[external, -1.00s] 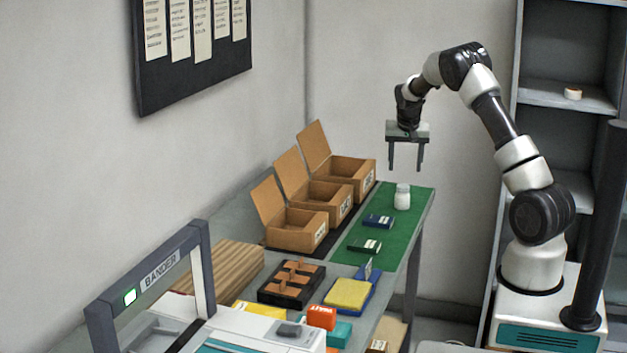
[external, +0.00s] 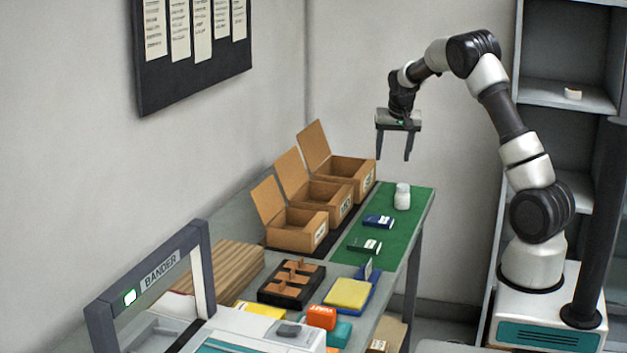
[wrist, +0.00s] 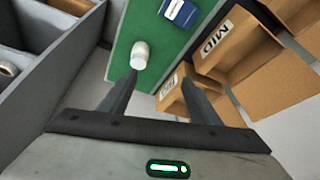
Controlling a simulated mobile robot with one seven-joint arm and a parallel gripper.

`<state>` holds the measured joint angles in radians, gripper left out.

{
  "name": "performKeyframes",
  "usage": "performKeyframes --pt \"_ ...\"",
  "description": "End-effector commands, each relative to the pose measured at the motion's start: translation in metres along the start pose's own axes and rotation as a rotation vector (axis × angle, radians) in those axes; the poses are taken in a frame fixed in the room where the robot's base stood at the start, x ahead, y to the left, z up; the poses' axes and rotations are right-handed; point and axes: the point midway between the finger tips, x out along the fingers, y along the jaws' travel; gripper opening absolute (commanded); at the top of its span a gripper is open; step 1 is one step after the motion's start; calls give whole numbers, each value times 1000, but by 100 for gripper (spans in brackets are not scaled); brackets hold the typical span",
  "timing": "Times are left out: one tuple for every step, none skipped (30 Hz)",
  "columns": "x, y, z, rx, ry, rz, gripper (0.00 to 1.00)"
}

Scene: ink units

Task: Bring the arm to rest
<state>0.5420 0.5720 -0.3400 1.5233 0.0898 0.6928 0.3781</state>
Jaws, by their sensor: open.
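My gripper (external: 393,158) is open and empty, held in the air above the far end of the table, with its fingers pointing down. In the wrist view my gripper (wrist: 158,85) shows two spread dark fingers with nothing between them. A white jar (external: 402,196) stands upright on the green mat (external: 408,228), below and apart from the fingers. The jar (wrist: 140,54) also shows in the wrist view, beyond the fingertips. My arm is bent high over its white base.
Open cardboard boxes (external: 300,228) stand left of the mat. Dark blue (external: 378,221) and dark green (external: 366,246) small packs lie on the mat. A grey shelf (external: 548,95) stands behind my arm. A frame marked BANDER (external: 160,268) is at the front left.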

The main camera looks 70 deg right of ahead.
Motion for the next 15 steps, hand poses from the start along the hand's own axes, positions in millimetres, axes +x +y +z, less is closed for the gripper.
performKeyframes --pt "-33 -26 9 -49 7 -51 57" --pt "-49 -39 17 -81 8 -79 57" --pt "-72 -57 28 -127 12 -119 57" --pt "-90 -69 38 -163 15 -148 57" --pt "-107 -81 48 -200 18 -177 57" --pt "-130 -96 63 -250 23 -215 57" --pt "-148 -106 74 -289 27 -243 57" --pt "-165 -116 86 -328 32 -271 57" --pt "-188 -128 103 -382 40 -308 57" --pt "-206 -135 116 -424 46 -335 57" --pt "-223 -142 130 -467 54 -362 57" --pt "-246 -149 148 -525 66 -398 57" --pt "-264 -154 163 -570 75 -424 57" --pt "-281 -158 178 -616 86 -451 57" --pt "-303 -162 199 -679 102 -485 57"
